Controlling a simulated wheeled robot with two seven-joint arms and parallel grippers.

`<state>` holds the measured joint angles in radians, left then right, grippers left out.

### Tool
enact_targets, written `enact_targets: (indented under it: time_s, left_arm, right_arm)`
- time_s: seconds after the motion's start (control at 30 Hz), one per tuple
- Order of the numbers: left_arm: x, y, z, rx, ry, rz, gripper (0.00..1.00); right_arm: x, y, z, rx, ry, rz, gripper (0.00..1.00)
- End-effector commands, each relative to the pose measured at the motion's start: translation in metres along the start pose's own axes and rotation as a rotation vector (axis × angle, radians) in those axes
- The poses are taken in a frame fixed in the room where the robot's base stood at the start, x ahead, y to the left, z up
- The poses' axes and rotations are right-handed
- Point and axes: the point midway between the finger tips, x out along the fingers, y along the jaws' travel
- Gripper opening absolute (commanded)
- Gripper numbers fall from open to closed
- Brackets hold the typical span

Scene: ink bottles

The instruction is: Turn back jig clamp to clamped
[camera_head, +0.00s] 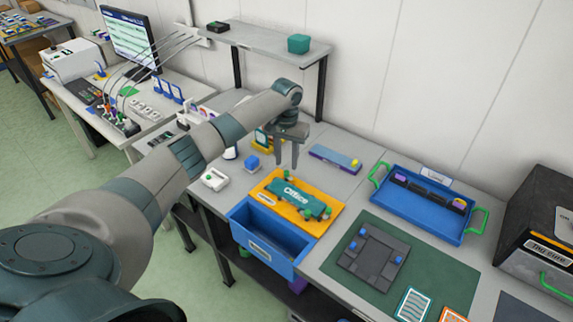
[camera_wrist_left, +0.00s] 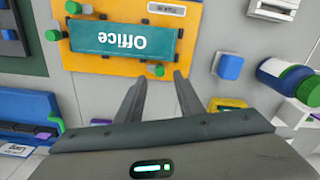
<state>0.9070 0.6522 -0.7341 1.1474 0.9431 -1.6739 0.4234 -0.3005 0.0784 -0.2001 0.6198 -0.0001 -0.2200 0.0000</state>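The orange jig (camera_head: 330,229) lies on the bench with a teal plate (camera_head: 293,196) lettered "Office" on it. In the left wrist view the same plate (camera_wrist_left: 122,44) appears upside down, with green clamp knobs around it. One green knob (camera_wrist_left: 158,71) sits at the plate's edge, near and between my fingertips in that view; I cannot tell whether they touch it. My left gripper (camera_head: 287,166) points down over the back-left side of the jig, and its two fingers are apart in the left wrist view (camera_wrist_left: 158,82). The clamps' turned state is hard to read. My right gripper is out of view.
An open blue drawer (camera_head: 262,255) sticks out in front of the jig. A blue tray (camera_head: 415,225) with green handles and a green mat (camera_head: 440,277) lie to the right. A raised shelf (camera_head: 262,40) stands behind.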

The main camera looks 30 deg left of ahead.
Motion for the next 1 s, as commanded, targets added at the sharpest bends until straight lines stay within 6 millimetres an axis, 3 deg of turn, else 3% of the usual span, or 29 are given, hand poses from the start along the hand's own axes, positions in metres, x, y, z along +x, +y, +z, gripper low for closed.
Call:
enact_targets:
  time_s: [0.3, 0.67, 0.7, 0.83, 1.0]
  left_arm:
    - [0.035, 0.000, 0.001, 0.000, -0.002, 0.000, 0.34]
    - [0.039, 0.000, 0.001, 0.001, -0.001, 0.000, 0.34]
    - [0.039, 0.000, 0.001, 0.001, -0.001, 0.000, 0.32]
    - [0.039, 0.000, 0.000, 0.001, -0.001, 0.000, 0.00]
    - [0.039, 0.000, 0.000, 0.001, 0.000, 0.000, 0.00]
  right_arm:
    - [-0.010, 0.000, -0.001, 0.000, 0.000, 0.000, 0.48]
    - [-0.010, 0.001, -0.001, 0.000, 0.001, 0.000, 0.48]
    - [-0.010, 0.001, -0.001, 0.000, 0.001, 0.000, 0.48]
    - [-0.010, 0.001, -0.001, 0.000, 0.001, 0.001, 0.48]
    - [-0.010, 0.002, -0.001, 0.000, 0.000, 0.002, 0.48]
